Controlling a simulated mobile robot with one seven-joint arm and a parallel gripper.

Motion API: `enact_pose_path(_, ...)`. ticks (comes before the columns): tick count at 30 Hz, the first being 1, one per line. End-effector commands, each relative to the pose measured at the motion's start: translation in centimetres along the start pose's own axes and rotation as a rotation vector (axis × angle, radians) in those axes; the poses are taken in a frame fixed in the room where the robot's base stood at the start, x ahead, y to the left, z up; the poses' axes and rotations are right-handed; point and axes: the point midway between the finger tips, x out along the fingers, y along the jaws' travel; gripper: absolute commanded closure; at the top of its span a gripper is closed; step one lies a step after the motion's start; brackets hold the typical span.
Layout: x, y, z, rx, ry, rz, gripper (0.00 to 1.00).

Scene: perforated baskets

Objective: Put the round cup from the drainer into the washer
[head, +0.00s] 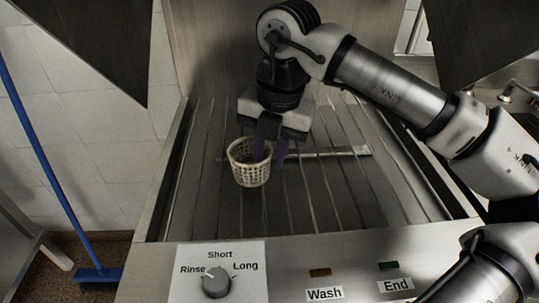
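The round cup (249,176) is a small, pale perforated basket, in the middle of the head view. It stands upright over the ribbed metal surface; I cannot tell whether it rests there or hangs just above it. My gripper (270,152) points down at the cup's right side. One dark finger is over the cup's mouth and the other is outside its right rim, with a gap between them. Contact with the cup wall is not clear. The ribbed surface (330,205) lies inside a metal machine with a control panel (222,272) in front.
A thin metal bar (345,152) lies across the ribs right of the gripper. Dark hood panels hang at the upper left and right. A blue broom (50,170) leans at the left. The ribs in front of the cup are clear.

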Motion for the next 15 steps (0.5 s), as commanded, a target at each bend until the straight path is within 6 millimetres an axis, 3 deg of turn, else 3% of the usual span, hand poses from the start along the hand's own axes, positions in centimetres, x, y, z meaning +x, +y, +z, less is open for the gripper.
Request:
enact_pose_path(9,-7.1,0.0,0.0,0.002,-0.002,-0.001,0.75)
enact_pose_path(15,-9.7,0.0,0.0,0.001,-0.001,-0.002,0.75)
